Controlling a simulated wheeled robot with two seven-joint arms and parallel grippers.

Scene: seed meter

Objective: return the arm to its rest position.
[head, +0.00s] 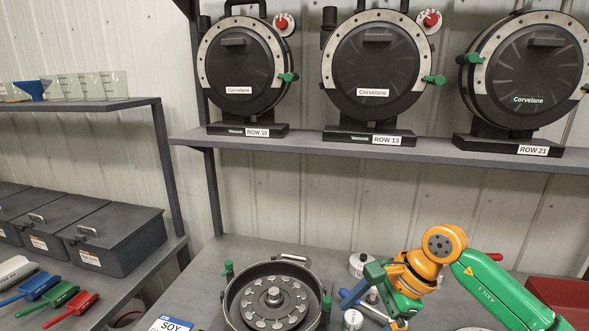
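My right arm, green and orange, comes in from the lower right over the bench. Its wrist is bent down, and my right gripper (386,296) is low over the bench, to the right of the open seed meter. Blue and green parts overlap at its end, so I cannot tell whether it is open or holds anything. The open round seed meter (230,306) lies on the bench with a disc (273,297) inside, a ring of pale round spots around its hub. My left gripper is not in view.
Three closed meters, ROW 18 (242,72), ROW 13 (375,68) and ROW 21 (525,75), stand on the shelf (300,141) above. Small white containers (361,264) stand near my gripper. A SOY card (171,325) and a red bin (565,292) flank the bench. Dark boxes (112,240) and scoops (75,307) are left.

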